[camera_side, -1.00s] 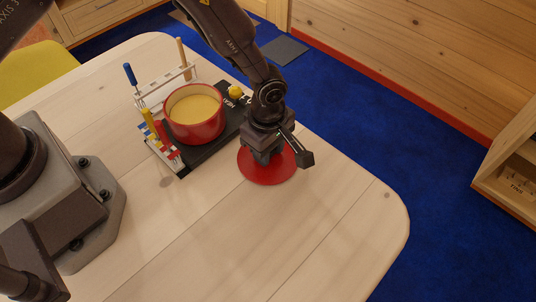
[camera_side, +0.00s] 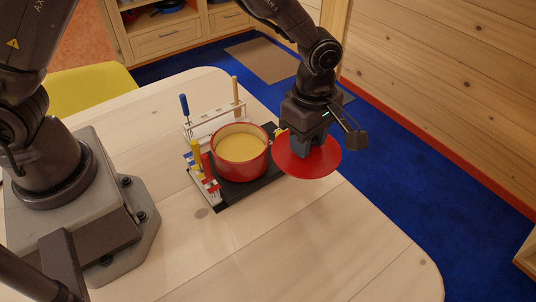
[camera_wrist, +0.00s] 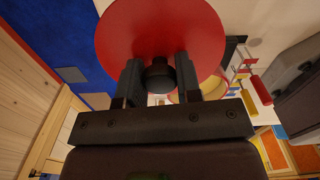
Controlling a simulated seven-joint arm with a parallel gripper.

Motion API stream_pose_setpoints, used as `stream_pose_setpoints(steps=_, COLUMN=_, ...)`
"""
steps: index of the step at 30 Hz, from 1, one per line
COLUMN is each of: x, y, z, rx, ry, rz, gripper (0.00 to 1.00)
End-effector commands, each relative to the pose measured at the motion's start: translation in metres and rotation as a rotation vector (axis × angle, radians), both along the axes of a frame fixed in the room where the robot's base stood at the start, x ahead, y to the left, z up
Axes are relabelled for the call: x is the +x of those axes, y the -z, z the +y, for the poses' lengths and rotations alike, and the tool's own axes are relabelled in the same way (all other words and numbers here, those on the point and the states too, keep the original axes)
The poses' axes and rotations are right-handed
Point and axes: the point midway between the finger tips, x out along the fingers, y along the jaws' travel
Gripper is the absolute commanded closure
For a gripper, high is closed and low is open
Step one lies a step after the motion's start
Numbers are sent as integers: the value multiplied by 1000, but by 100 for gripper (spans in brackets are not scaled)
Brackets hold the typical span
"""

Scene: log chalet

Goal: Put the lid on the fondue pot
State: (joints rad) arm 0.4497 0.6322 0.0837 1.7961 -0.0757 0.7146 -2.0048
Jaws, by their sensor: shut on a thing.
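The red round lid (camera_side: 322,162) hangs from my gripper (camera_side: 307,150), which is shut on its knob. In the wrist view the lid (camera_wrist: 160,28) fills the top middle, with its dark knob (camera_wrist: 158,76) between the two fingers of my gripper (camera_wrist: 158,80). In the side view the lid looks raised off the table, a little tilted, just right of the pot. The red fondue pot (camera_side: 240,166) stands upright and uncovered, with yellow fondue inside, on a black base (camera_side: 262,184). In the wrist view the pot is mostly hidden behind the lid and a finger.
A white rack (camera_side: 215,119) behind the pot holds a blue-handled fork (camera_side: 184,104) and a tan-handled one (camera_side: 236,88). A yellow-handled fork (camera_side: 196,153) stands at the pot's left among coloured pieces. The wooden table (camera_side: 300,250) is clear in front.

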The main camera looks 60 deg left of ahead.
Motion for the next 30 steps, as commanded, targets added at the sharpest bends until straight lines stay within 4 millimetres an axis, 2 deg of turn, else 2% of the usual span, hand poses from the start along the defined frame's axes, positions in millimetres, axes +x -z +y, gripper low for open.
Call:
stream_pose_setpoints(steps=1, x=2, y=-12, z=22, rx=-1, ry=-43, rz=-3, gripper=94)
stream_pose_setpoints(steps=6, x=-17, y=-39, z=89, rx=-1, ry=-84, rz=-1, gripper=94)
stream_pose_setpoints(steps=10, x=-44, y=-47, z=123, rx=-1, ry=-42, rz=0, gripper=94)
stream_pose_setpoints(steps=15, x=-67, y=-40, z=131, rx=0, ry=67, rz=4, gripper=94)
stream_pose_setpoints(steps=30, x=-66, y=26, z=131, rx=1, ry=103, rz=6, gripper=94)
